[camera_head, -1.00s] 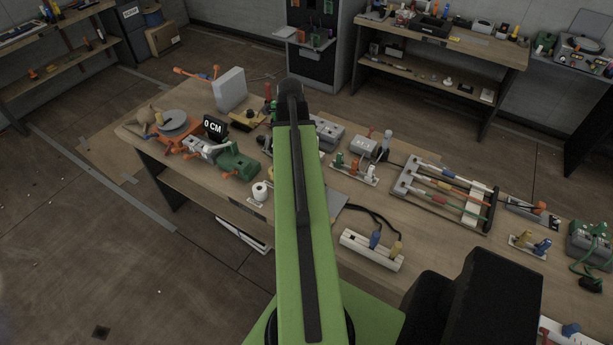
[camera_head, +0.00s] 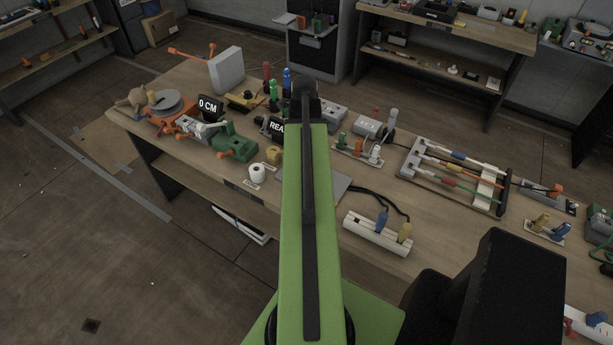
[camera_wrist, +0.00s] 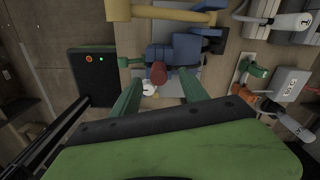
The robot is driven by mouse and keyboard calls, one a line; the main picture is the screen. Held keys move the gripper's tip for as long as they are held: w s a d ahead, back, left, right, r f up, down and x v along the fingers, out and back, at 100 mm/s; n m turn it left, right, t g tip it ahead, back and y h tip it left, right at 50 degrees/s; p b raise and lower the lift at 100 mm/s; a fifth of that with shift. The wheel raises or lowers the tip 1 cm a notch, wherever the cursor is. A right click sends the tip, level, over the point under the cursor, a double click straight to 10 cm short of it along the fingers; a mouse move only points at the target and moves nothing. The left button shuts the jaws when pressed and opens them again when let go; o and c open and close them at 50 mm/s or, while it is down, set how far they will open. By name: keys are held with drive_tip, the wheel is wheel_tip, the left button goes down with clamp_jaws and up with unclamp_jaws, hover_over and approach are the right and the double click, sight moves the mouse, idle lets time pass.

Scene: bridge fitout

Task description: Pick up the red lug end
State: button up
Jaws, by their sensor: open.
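In the wrist view, a dull red rounded end (camera_wrist: 158,73) shows between the two green fingers of my gripper (camera_wrist: 160,78); it may be the red lug end. The gripper is open, and a gap shows between each finger and the red end. A small white piece (camera_wrist: 150,89) lies just below it. A blue blocky fixture (camera_wrist: 178,50) is right behind it. In the head view my green arm hides the gripper. An upright red piece (camera_head: 266,72) stands there beside green (camera_head: 274,90) and blue (camera_head: 287,76) ones; I cannot tell whether it is the same red thing.
A dark box with red and green lights (camera_wrist: 92,75) is left of the fingers, and a yellow bar (camera_wrist: 165,13) crosses above. On the bench are a cable rack (camera_head: 455,175), a white strip with plugs (camera_head: 377,235) and a green vise-like tool (camera_head: 235,141).

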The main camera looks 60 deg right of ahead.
drive_tip(key=f+b, duration=0.2)
drive_tip(key=f, duration=0.1)
drive_tip(key=f+b, duration=0.3)
drive_tip(key=shift+s+a, duration=0.1)
drive_tip(key=shift+s, duration=0.1)
drive_tip(key=shift+r, duration=0.25)
clamp_jaws()
